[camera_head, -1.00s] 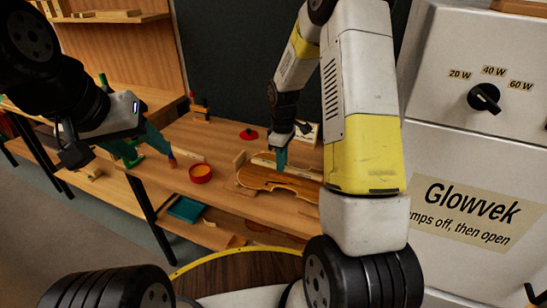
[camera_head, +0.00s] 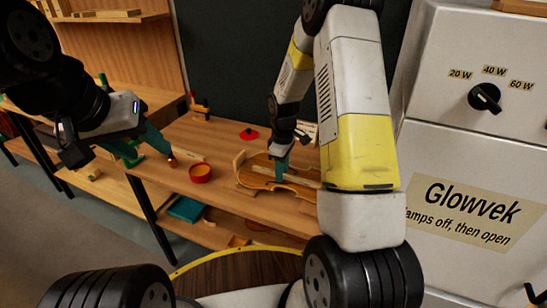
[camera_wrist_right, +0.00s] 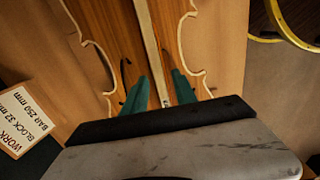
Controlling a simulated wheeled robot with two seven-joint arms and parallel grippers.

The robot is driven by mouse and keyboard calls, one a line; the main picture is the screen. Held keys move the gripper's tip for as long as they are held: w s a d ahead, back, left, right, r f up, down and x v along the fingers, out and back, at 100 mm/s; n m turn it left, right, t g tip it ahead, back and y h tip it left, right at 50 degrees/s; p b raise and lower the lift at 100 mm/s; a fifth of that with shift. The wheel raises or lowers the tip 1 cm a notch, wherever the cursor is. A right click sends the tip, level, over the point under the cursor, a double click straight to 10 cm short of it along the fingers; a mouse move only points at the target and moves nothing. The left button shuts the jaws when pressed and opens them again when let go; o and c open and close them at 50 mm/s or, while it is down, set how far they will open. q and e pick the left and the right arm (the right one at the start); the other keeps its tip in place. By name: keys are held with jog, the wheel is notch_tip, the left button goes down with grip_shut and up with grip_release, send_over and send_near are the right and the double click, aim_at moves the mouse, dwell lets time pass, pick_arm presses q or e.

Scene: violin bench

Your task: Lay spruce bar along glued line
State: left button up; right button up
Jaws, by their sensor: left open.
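The violin plate (camera_head: 258,177) lies on the bench, its pale rim and f-holes showing in the right wrist view (camera_wrist_right: 110,30). The pale spruce bar (camera_wrist_right: 149,40) runs lengthwise along the plate there and seems to lie on it. My right gripper (camera_head: 281,180) is down at the plate. Its teal fingers (camera_wrist_right: 160,78) stand either side of the bar, with a gap visible on the right side. The glue line is not visible.
A red round dish (camera_head: 200,173) stands between the grippers. A red lid-like disc (camera_head: 249,134) lies behind it. A lettered card (camera_wrist_right: 22,120) is beside the plate. The Glowvek cabinet (camera_head: 475,150) blocks the right side. A teal box (camera_head: 187,208) sits on the lower shelf.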

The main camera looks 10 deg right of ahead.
jog(key=shift+r, duration=0.1)
notch_tip(320, 180, up, 12)
jog(key=s+r+m+t+y, duration=0.1)
jog(key=s+r+m+t, duration=0.3)
jog(key=s+r, duration=0.85)
jog(key=s+a+r+m+t, duration=0.1)
jog(key=s+r+m, duration=0.1)
jog(key=s, duration=0.4)
jog(key=s+a+r+m+t+y, duration=0.1)
jog(key=s+r+m, duration=0.2)
jog(key=s+m, duration=0.1)
jog(key=shift+s+r+m, duration=0.3)
jog(key=shift+s+r, duration=0.05)
jog(key=shift+s, duration=0.55)
jog(key=shift+a, duration=0.1)
